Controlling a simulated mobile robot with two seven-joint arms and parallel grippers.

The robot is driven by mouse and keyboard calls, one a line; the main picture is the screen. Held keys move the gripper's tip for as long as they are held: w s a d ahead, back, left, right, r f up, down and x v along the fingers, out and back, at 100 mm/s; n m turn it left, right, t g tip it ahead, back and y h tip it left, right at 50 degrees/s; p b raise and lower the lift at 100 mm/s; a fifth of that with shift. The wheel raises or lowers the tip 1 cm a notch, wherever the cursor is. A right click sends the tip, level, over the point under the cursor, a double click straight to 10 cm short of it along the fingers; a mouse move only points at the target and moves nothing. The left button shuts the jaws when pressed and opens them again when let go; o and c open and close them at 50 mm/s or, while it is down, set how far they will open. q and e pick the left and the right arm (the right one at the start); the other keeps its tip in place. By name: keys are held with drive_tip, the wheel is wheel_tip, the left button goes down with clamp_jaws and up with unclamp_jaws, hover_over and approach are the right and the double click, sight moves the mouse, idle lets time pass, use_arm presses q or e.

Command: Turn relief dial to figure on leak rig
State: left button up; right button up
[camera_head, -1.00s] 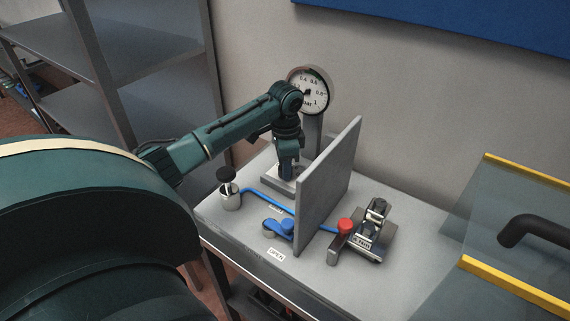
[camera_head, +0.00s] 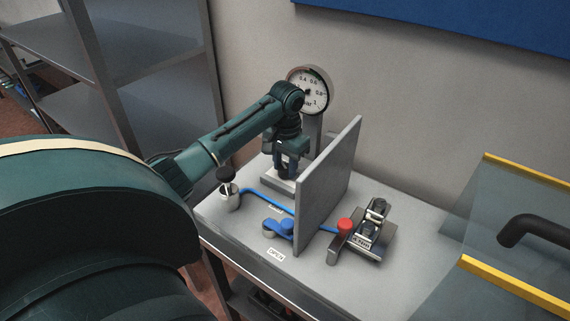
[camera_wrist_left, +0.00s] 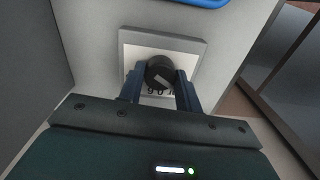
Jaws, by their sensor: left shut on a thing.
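The relief dial (camera_wrist_left: 159,72) is a round black knob with a pale pointer mark, on a light plate (camera_wrist_left: 190,46) in the left wrist view. Printed figures show partly below the knob; I cannot read them surely. My left gripper (camera_wrist_left: 160,85) is shut on the dial, one blue finger on each side. In the head view my left gripper (camera_head: 287,168) reaches down at the small block behind the grey panel, and the dial is hidden there. The pressure gauge (camera_head: 309,92) stands behind it, its scale partly covered by my arm. My right gripper is not in view.
An upright grey panel (camera_head: 328,185) stands close right of the gripper. On the bench (camera_head: 400,225) are a blue lever (camera_head: 280,228), a red-knobbed lever (camera_head: 343,228) with a metal clamp, a black-knobbed metal cylinder (camera_head: 229,195) and a blue hose. Shelving (camera_head: 150,60) stands left.

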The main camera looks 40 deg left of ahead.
sight(285, 168)
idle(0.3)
use_arm(q)
drive_tip(key=o, duration=1)
wheel_tip(285, 168, up, 13)
drive_tip(key=shift+d, duration=0.15)
drive_tip(key=shift+s, duration=0.1)
idle(0.5)
